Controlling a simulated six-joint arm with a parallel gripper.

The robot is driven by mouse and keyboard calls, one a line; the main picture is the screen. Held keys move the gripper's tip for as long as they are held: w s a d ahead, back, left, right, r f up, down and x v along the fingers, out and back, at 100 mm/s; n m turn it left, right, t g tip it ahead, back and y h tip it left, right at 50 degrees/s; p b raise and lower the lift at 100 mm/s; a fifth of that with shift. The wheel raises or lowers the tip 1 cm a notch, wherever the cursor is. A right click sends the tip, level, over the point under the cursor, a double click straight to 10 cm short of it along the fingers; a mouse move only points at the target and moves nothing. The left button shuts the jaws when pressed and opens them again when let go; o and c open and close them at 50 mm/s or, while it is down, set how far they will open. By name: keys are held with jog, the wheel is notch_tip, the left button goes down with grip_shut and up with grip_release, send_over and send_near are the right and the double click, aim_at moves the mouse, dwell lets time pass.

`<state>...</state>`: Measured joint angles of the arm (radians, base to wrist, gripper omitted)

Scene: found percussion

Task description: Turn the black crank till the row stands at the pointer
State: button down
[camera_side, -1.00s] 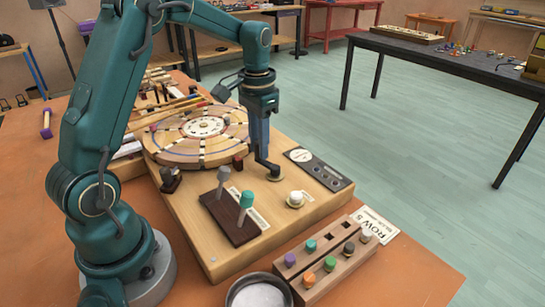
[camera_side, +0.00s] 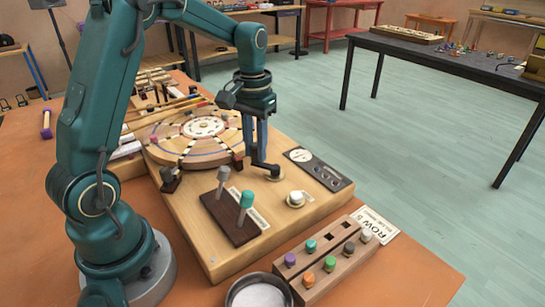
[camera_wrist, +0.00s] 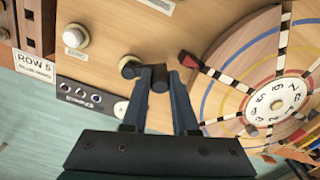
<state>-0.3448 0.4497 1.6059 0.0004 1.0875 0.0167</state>
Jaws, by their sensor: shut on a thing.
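The black crank (camera_side: 267,167) is mounted on the wooden board near the panel and also shows in the wrist view (camera_wrist: 131,67). My gripper (camera_side: 253,159) points down and is shut on the crank's handle; in the wrist view its fingers (camera_wrist: 164,76) close at the handle, which they partly hide. The round wooden wheel (camera_side: 177,138) has coloured rings, dark and light radial rows and a numbered white centre (camera_wrist: 275,100).
A rack (camera_side: 345,262) of coloured pegs and a metal bowl (camera_side: 258,290) are nearer. Mallets and sticks lie behind the wheel.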

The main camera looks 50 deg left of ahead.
aim_at(255, 144)
jog(key=c, duration=0.7)
grip_release()
jog(key=shift+r, duration=2.65)
jog(key=s+d+r+m+t, duration=0.2)
jog(key=s+d+r+t, duration=0.1)
jog(key=s+d+r, duration=0.35)
jog(key=shift+s+d+f+m+t, duration=0.4)
jog(key=shift+s+d+f, duration=0.35)
jog(key=shift+s, duration=0.5)
jog(key=shift+s+d+f+m+t, duration=0.2)
jog(key=shift+s+d+f+t, duration=0.3)
jog(key=shift+s+f, duration=0.5)
jog(key=shift+s+d+f+m+t, duration=0.35)
jog(key=shift+s+d+f, duration=0.3)
jog(key=shift+s, duration=0.8)
